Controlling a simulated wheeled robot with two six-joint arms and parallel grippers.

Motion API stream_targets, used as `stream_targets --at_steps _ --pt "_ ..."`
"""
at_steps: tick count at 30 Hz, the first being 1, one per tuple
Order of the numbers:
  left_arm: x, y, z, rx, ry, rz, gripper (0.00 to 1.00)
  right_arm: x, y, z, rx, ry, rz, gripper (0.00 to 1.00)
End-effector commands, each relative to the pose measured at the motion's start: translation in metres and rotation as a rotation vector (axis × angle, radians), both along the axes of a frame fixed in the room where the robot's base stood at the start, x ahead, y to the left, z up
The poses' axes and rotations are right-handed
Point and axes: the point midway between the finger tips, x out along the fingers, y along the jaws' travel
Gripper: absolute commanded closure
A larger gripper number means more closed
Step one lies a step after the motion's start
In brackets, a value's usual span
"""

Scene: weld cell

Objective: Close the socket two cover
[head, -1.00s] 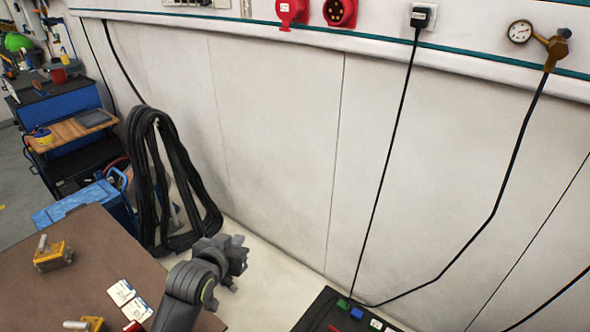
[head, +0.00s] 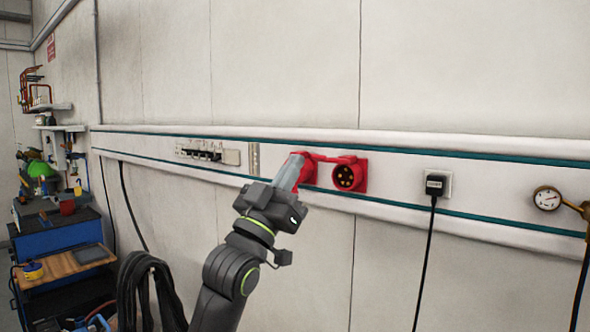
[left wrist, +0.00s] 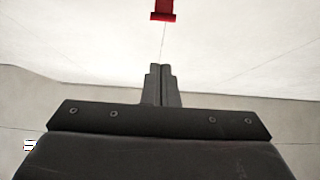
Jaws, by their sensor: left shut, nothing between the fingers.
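Two red sockets sit side by side on the white wall rail. The right red socket (head: 348,176) is uncovered, with its dark round face and pins showing. A thin red cover (head: 338,159) stands out along its top, seen almost edge-on. The left red socket (head: 309,172) is partly hidden behind my left gripper. My left gripper (head: 296,158) is shut and empty, pointing up in front of the left socket; contact cannot be told. In the left wrist view, its closed fingers (left wrist: 162,80) point toward a red part (left wrist: 163,10) at the top edge. My right gripper is out of view.
A black plug (head: 434,187) with a hanging cable is in a wall outlet to the right, with a gauge (head: 547,199) farther right. Breakers (head: 200,151) are to the left. Coiled black cable (head: 148,288) hangs lower left. The wall above the rail is clear.

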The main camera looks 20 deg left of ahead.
Motion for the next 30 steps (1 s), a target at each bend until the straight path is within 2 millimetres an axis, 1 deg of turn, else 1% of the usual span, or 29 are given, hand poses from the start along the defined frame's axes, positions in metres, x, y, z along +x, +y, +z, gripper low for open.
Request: stream_targets --at_steps 1,3,11,13,15,18,23,30 --pt "0.007 -0.003 0.013 -0.001 0.001 -0.001 1.0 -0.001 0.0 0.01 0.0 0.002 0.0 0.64" --pt "0.017 -0.007 0.024 -0.001 0.001 -0.001 1.0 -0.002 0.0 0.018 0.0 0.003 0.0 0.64" --pt "0.054 -0.022 0.061 0.0 0.002 0.001 1.0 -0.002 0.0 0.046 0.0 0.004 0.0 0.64" --pt "0.056 -0.022 0.042 -0.001 0.009 0.0 1.0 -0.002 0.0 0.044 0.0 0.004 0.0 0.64" --pt "0.056 -0.022 0.032 -0.002 0.007 0.001 1.0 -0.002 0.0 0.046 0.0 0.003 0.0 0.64" --pt "0.056 -0.023 0.022 0.0 0.003 0.0 1.0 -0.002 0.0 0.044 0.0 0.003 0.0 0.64" --pt "0.056 -0.023 0.015 0.0 0.002 0.001 1.0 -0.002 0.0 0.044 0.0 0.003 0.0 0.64" --pt "0.056 -0.023 0.014 0.0 0.001 0.001 1.0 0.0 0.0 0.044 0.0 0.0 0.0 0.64"
